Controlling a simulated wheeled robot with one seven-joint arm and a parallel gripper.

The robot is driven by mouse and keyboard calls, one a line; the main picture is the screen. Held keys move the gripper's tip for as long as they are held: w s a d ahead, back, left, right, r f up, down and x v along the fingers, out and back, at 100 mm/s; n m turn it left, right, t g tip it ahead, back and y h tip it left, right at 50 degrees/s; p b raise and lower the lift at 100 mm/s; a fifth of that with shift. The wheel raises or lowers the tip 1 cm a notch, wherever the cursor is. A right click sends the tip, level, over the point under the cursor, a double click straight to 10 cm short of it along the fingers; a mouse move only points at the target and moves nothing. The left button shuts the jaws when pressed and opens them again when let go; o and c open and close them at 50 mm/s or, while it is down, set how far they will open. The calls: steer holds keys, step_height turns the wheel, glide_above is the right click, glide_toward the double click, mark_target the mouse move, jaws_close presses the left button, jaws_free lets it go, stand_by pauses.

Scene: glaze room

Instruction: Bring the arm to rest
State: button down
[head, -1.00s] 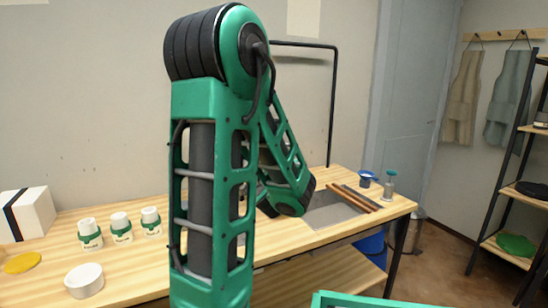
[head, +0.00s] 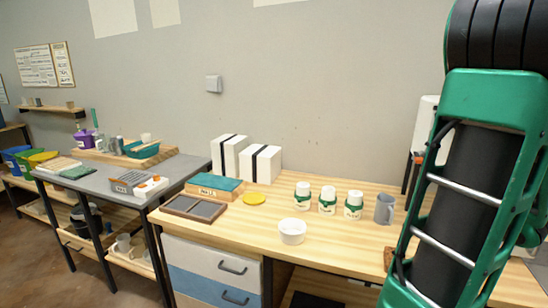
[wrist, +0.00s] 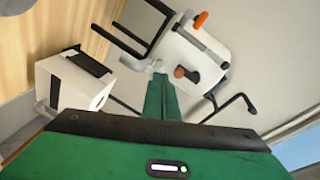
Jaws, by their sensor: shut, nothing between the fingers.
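My gripper (wrist: 161,97) shows in the wrist view, its green fingers together with nothing between them. It is apart from the white appliance (wrist: 196,52) behind it, as far as I can tell. In the head view my green and black arm fills the right side, raised over the right end of the wooden bench (head: 245,226). The gripper itself is hidden or out of the picture there.
White jars (head: 327,202), a grey mug (head: 384,209), a white bowl (head: 292,232) and a yellow disc (head: 254,198) stand on the bench. White boxes (head: 265,165) stand by the wall. A grey table (head: 125,177) is at left. The wrist view shows a white box-like object (wrist: 72,82).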

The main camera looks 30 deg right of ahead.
steer(key=w+a+f+n+y, duration=0.5)
steer(key=w+a, duration=0.1)
steer(key=a, duration=0.4)
steer(key=w+a+f+n+y, duration=0.5)
steer(key=w+a+n, duration=0.1)
steer(key=a, duration=0.4)
steer(key=s+a+f+n+g+y, duration=0.1)
steer(key=s+a+n+g+y, duration=0.1)
steer(key=s+a, duration=0.4)
steer(key=s+a+n+g+y, duration=0.2)
steer(key=s+a+n+g, duration=0.3)
steer(key=a, duration=0.9)
steer(key=shift+s+f+n+g+y, duration=0.35)
steer(key=shift+s+g, duration=0.45)
steer(key=shift+s, duration=0.3)
